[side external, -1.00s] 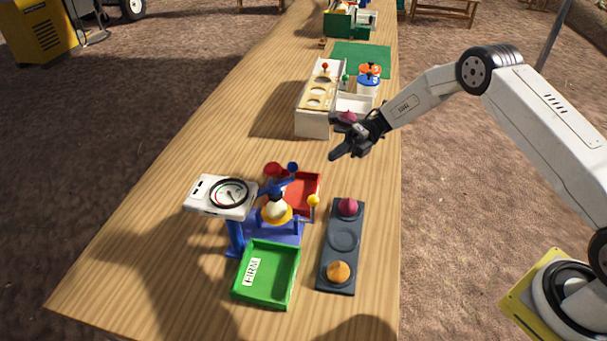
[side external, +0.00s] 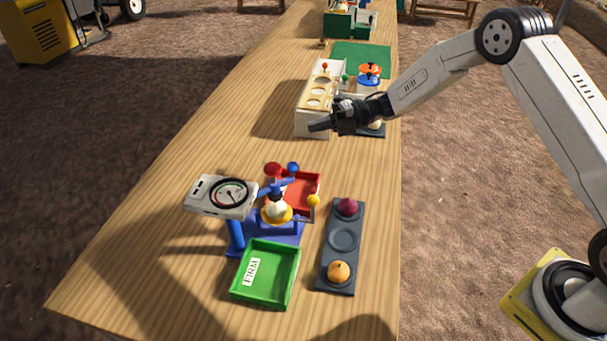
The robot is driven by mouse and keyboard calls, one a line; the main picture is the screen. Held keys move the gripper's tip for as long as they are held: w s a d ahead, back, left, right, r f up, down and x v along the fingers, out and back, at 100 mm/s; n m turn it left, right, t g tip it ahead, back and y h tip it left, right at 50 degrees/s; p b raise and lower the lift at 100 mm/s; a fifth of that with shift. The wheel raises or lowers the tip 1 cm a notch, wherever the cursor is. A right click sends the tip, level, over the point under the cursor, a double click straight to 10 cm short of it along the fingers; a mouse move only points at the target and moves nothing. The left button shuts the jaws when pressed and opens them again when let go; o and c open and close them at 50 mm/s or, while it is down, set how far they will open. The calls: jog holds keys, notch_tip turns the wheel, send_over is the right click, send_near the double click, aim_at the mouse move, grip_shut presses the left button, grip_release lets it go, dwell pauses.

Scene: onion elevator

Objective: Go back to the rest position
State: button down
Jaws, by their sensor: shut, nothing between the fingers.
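My gripper (side external: 316,127) is shut and empty. It points left in the air over the middle of the table, in front of the white box with round holes (side external: 312,123). It hides part of a far dark tray (side external: 377,132), where a pale onion (side external: 376,124) partly shows. A near dark tray (side external: 344,240) holds a purple onion (side external: 348,206) and an orange-brown onion (side external: 339,271), with an empty round hollow between them. A pale onion (side external: 277,212) sits in the blue stand (side external: 287,229).
A dial gauge (side external: 226,195) stands at the left of the blue stand. A green tray (side external: 266,300) labelled FIRM and a red tray (side external: 312,192) flank the stand. Behind are a blue and orange device (side external: 369,77) and a green mat (side external: 375,52). The table's left side is clear.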

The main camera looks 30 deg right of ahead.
jog(key=w+d+r+m+t+h, duration=0.2)
jog(key=d+r+m+t+h, duration=0.15)
jog(key=m+t+h, duration=0.55)
jog(key=s+d+m+g+h, duration=0.35)
jog(key=s+m, duration=0.35)
jog(key=m, duration=0.4)
jog(key=s+f+m+g+h, duration=0.1)
jog(key=s+m+g, duration=0.3)
jog(key=s, duration=0.7)
jog(key=s+d+f+m+g+h, duration=0.1)
jog(key=s+m+g, duration=0.3)
jog(key=s+m, duration=0.4)
jog(key=s+f+h, duration=0.1)
jog(key=s, duration=0.3)
jog(key=shift+s+f, duration=0.15)
